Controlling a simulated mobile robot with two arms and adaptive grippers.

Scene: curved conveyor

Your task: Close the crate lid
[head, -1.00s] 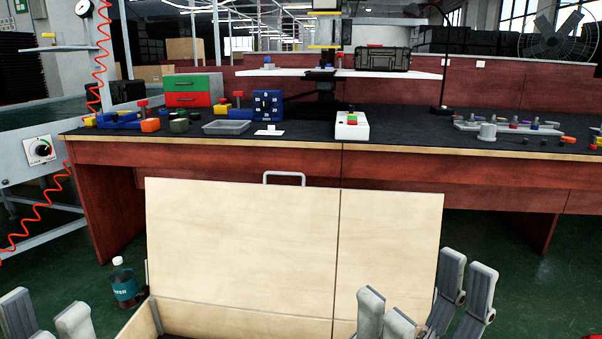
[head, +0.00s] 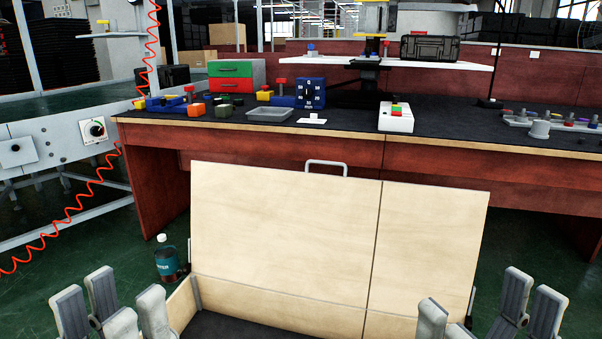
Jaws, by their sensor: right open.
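The wooden crate lid (head: 285,225) stands open, nearly upright, behind the crate, with a grey handle (head: 326,164) on its top edge. The crate (head: 182,305) is below it at the bottom of the head view; its dark inside shows in part and its front is out of frame. My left gripper (head: 118,300) is at the lower left, left of the crate's side wall, open and empty. My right gripper (head: 475,312) is at the lower right, in front of the lid's right lower corner, open and empty. Neither gripper appears to touch the lid.
A bottle (head: 166,258) stands on the floor left of the crate. Behind the lid is a long workbench (head: 250,130) with a drawer box (head: 237,76), a tray (head: 270,114) and a button box (head: 396,117). A red coiled hose (head: 85,210) hangs at the left.

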